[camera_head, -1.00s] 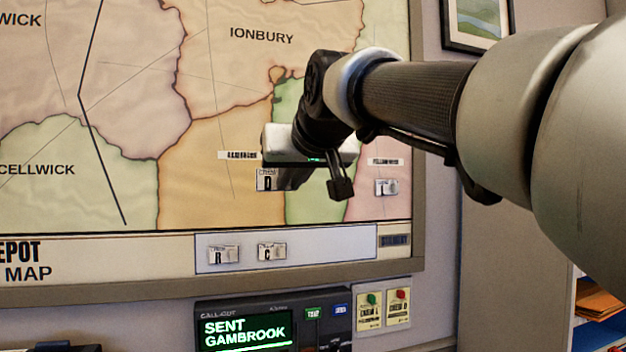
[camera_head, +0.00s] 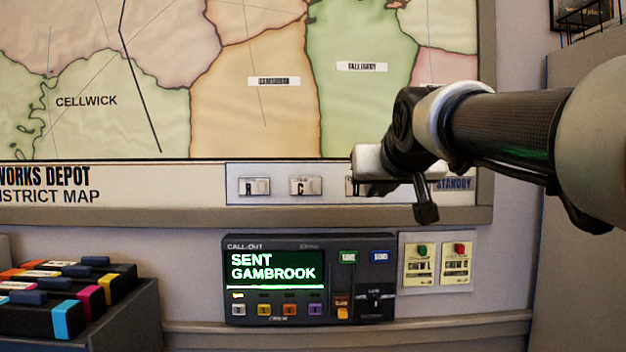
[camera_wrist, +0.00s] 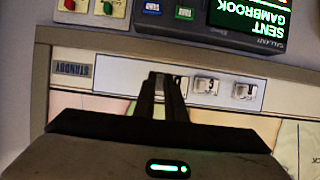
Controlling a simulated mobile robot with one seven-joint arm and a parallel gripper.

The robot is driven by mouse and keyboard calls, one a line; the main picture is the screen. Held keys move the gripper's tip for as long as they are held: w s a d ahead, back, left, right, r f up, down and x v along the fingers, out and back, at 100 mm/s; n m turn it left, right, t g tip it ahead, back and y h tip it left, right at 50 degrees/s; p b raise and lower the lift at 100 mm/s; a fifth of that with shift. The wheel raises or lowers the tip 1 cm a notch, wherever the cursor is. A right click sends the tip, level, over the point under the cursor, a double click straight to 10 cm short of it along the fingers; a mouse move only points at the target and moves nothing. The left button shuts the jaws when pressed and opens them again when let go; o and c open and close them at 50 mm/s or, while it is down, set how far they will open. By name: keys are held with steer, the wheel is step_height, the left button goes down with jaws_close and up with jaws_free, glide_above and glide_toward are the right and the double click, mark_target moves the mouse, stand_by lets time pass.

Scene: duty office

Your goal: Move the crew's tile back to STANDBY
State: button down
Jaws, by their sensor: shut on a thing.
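The pale STANDBY strip (camera_head: 330,199) runs along the bottom of the wall map, with its label (camera_head: 455,184) at the right end. Tiles R (camera_head: 254,186) and C (camera_head: 305,186) sit on it; they also show upside down in the wrist view. My gripper (camera_head: 362,184) is shut on the D tile (camera_head: 351,187), in front of the strip to the right of C. Most of this tile is hidden by the gripper. In the wrist view my fingers (camera_wrist: 165,88) overlap the strip. I cannot tell whether the tile touches it.
The call-out unit (camera_head: 309,281) below the map reads SENT GAMBROOK. A box of colourful binders (camera_head: 75,290) stands at lower left. Between D and the label, my arm covers part of the strip.

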steer(key=w+p, duration=0.3)
steer(key=w, duration=0.5)
steer(key=shift+w+d+f, duration=0.25)
steer(key=shift+d+f, duration=0.05)
steer(key=shift+f, duration=0.15)
steer(key=shift+w+p, duration=0.35)
stand_by(1.1)
steer(key=c, duration=1.7)
jaws_free()
steer(key=shift+s, duration=0.15)
steer(key=p+v, duration=0.1)
steer(key=v, duration=1.6)
steer(key=s+f+g, duration=0.3)
steer(key=s+f, duration=0.4)
steer(key=f, duration=0.4)
steer(key=s+f+g, duration=0.2)
steer(key=s+f, duration=0.5)
steer(key=f, duration=0.3)
steer(key=s+f+g, duration=0.3)
steer(key=s+f, duration=0.4)
steer(key=f, duration=0.4)
step_height(320, 180, up, 21)
steer(key=p, duration=2)
steer(key=shift+w+d+f, duration=0.15)
steer(key=shift+d+f, duration=0.05)
steer(key=shift+f, duration=0.05)
